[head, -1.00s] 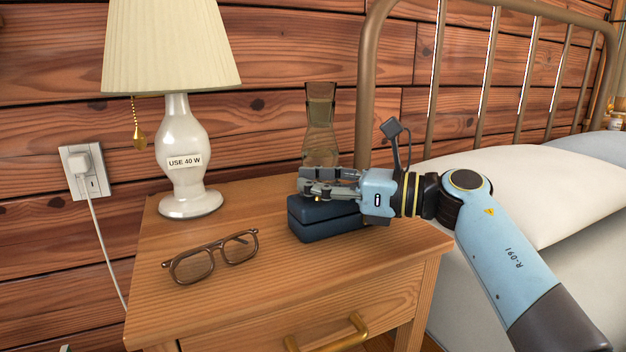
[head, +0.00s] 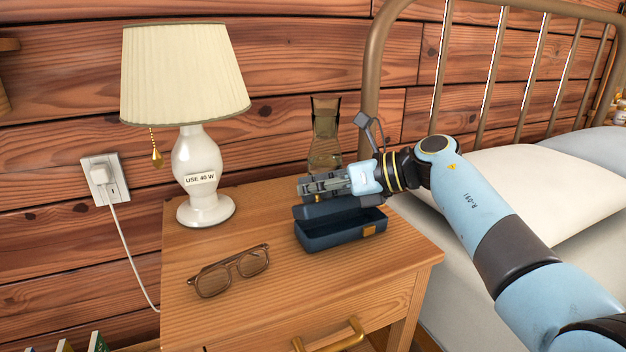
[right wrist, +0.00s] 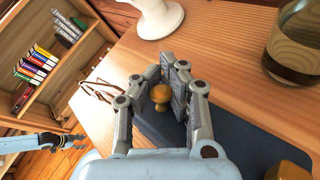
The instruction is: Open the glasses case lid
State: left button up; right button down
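The dark blue glasses case (head: 340,236) lies on the nightstand with its lid (head: 330,208) raised at the back. The open base shows an empty-looking inside and a brass catch (head: 369,230) at the front. My right gripper (head: 312,188) is above the lid. In the right wrist view, its fingers (right wrist: 165,78) are closed around a small brass knob (right wrist: 161,94), with the dark lid (right wrist: 240,143) below. The fingers and wrist hide part of the lid. My left gripper (right wrist: 68,141) shows small at the left of the right wrist view; its finger opening is unclear.
Brown glasses (head: 230,271) lie left of the case on the nightstand (head: 290,305). A white lamp (head: 197,165) stands behind them. A glass carafe (head: 325,135) stands close behind my right gripper. The bed's metal frame (head: 372,75) is to the right.

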jog(key=shift+w+r+g+p, duration=0.2)
jog(key=shift+w+g+p, duration=0.1)
jog(key=shift+p, duration=0.05)
jog(key=shift+a+f+m, duration=0.1)
jog(key=shift+f+m, duration=0.05)
jog(key=shift+m, duration=0.15)
jog(key=c, duration=1.2)
grip_release()
jog(key=v, duration=1.2)
jog(key=shift+r, duration=0.25)
jog(key=shift+a, duration=0.1)
